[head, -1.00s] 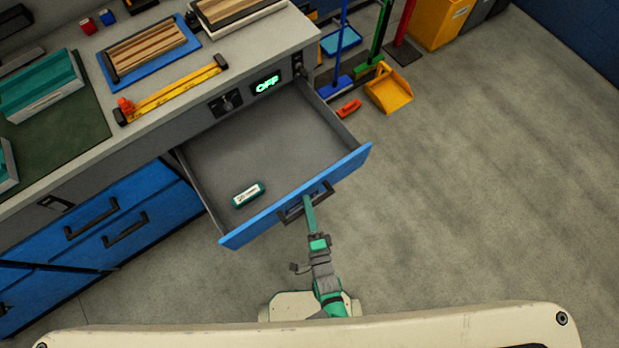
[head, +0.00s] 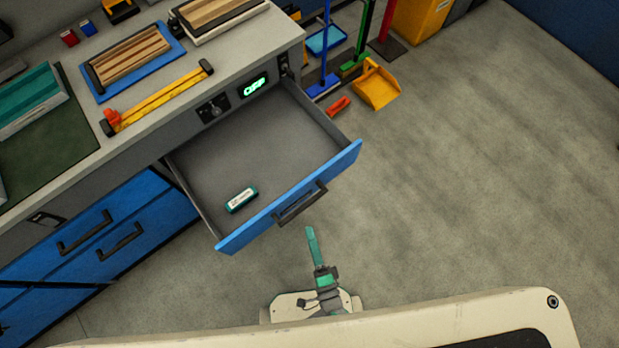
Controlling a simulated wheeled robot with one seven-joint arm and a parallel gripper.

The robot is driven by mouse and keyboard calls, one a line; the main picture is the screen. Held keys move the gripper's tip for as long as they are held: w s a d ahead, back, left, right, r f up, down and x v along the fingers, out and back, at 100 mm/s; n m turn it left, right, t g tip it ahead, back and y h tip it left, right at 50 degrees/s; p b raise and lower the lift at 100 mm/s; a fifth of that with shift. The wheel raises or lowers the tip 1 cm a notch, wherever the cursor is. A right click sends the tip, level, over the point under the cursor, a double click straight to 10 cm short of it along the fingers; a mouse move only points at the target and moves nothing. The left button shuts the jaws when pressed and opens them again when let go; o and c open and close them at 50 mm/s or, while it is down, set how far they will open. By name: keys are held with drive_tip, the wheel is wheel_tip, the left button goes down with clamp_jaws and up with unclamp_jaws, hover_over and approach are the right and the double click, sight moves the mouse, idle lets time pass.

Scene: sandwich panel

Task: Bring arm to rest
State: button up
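My gripper (head: 312,240) shows in the head view at the lower middle, in front of the open drawer. Its green fingers point up toward the drawer and are apart from the handle (head: 302,204). The fingers overlap from this angle, so I cannot tell whether they are open or shut. I see no object at their tips. The blue-fronted drawer (head: 340,174) stands pulled out from the workbench. A small green and white item (head: 241,199) lies inside it near the front left.
The bench top (head: 188,92) holds striped panels, a yellow bar clamp (head: 158,97) and a green mat (head: 60,160). A display (head: 254,86) glows green on the bench front. Yellow dustpan (head: 376,86) and brooms stand beyond the drawer. The floor at right is clear.

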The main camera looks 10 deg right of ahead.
drive_tip(key=shift+s+d, duration=0.1)
drive_tip(key=shift+s, duration=0.1)
idle(0.3)
drive_tip(key=s+a+r+n+g+h, duration=0.1)
drive_tip(key=s+r+n, duration=0.1)
drive_tip(key=r+n, duration=0.6)
drive_tip(key=s+a+r+n+g+h, duration=0.1)
drive_tip(key=s+a+r+n+h, duration=0.1)
drive_tip(key=r+n, duration=0.6)
wheel_tip(320, 180, up, 6)
drive_tip(key=shift+s+r, duration=0.25)
drive_tip(key=shift+s, duration=0.4)
drive_tip(key=shift+d, duration=0.15)
